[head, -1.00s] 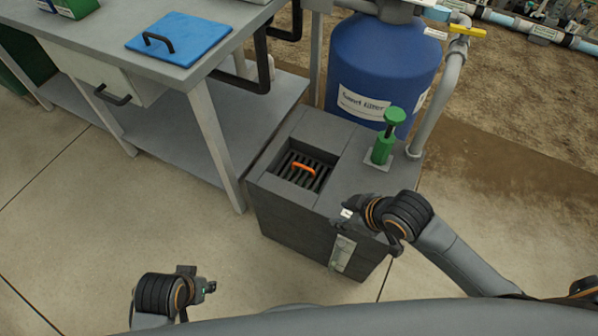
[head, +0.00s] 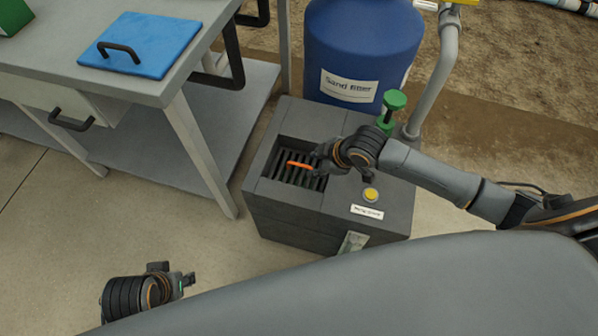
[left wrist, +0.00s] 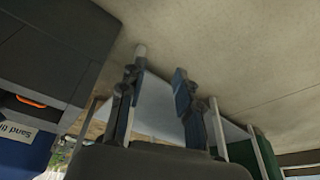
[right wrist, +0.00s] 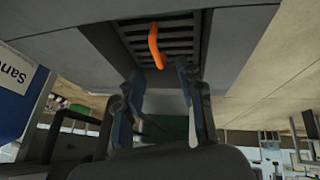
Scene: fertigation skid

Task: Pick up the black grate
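The black grate (head: 283,174) lies in a square recess in the top of a dark grey box. It has parallel slats and an orange handle (head: 299,165) standing up from it. My right gripper (head: 318,158) is over the right side of the recess, close to the handle. In the right wrist view the grate (right wrist: 176,40) and handle (right wrist: 155,45) are just beyond the open fingers (right wrist: 160,82), with nothing between them. My left gripper (head: 188,280) is low at the left, away from the box. The left wrist view shows its fingers (left wrist: 158,80) apart and empty.
The dark grey box (head: 290,224) has a yellow button (head: 370,194) and a green-handled valve (head: 394,101) on top. A blue sand filter tank (head: 360,45) stands behind. A grey table (head: 150,92) with a blue board (head: 142,43) stands left. Open floor lies in front.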

